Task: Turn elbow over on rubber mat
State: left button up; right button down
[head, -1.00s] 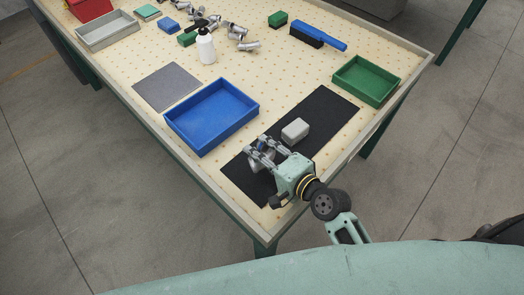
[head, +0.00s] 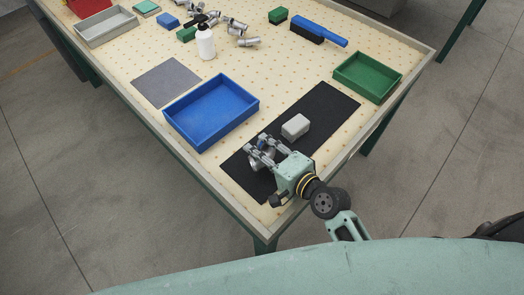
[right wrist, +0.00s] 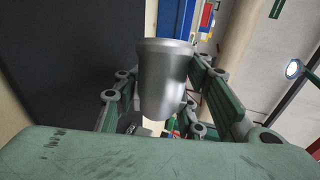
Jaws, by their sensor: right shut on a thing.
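The elbow (right wrist: 163,80) is a silvery metal fitting. In the right wrist view it sits between the fingers of my right gripper (right wrist: 165,105), its rimmed end toward the top of the picture. In the head view my right gripper (head: 259,148) is shut on the elbow (head: 262,160) over the left end of the black rubber mat (head: 335,102). The fingers partly hide the elbow there, and I cannot tell whether it touches the mat. My left gripper does not show.
A light grey block (head: 296,126) lies on the mat close to my right gripper. An empty blue tray (head: 190,142) stands to the left and an empty green tray (head: 392,90) at the right. More metal fittings (head: 247,42) and a white bottle (head: 206,44) are farther back.

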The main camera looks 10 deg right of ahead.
jog(key=shift+f+b, duration=0.35)
jog(key=shift+f, duration=0.15)
jog(key=c, duration=1.2)
grip_release()
jog(key=shift+o, duration=0.8)
jog(key=shift+f, duration=0.15)
jog(key=shift+s+f, duration=0.1)
jog(key=v, duration=0.7)
jog(key=shift+s+d+r, duration=0.2)
jog(key=shift+s+r, duration=0.1)
jog(key=shift+r, duration=0.1)
